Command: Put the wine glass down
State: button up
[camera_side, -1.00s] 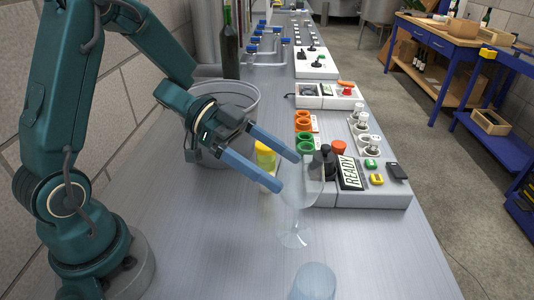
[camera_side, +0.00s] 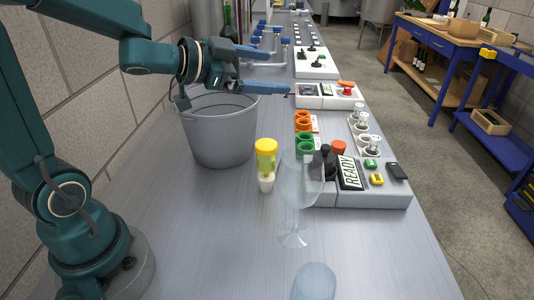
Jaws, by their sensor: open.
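The clear wine glass (camera_side: 297,197) stands upright on the grey metal bench (camera_side: 215,240), with its foot flat on the surface. Its bowl overlaps the left end of the control panel in the picture. My gripper (camera_side: 288,72) is open and empty. It is above and beyond the glass, over the far side of the grey bucket, well apart from the glass. One finger partly hides the bench fittings behind it.
A grey bucket (camera_side: 221,135) stands left of the glass. A yellow-capped bottle (camera_side: 266,160) is between them. A clear tumbler (camera_side: 314,284) is at the front. A control panel (camera_side: 388,200) marked READY is right of the glass.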

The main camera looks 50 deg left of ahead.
jog(key=s+d+f+n+g+y, duration=0.1)
jog(key=s+d+f+n+g, duration=0.1)
jog(key=s, duration=0.8)
jog(key=s+d+f+n+g+y, duration=0.1)
jog(key=s+d+f+n+g, duration=0.2)
jog(key=s, duration=0.7)
notch_tip(320, 180, down, 2)
jog(key=n+g, duration=0.1)
jog(key=g, duration=0.2)
jog(key=shift+s+d+n+g, duration=0.2)
jog(key=shift+n+g, duration=0.2)
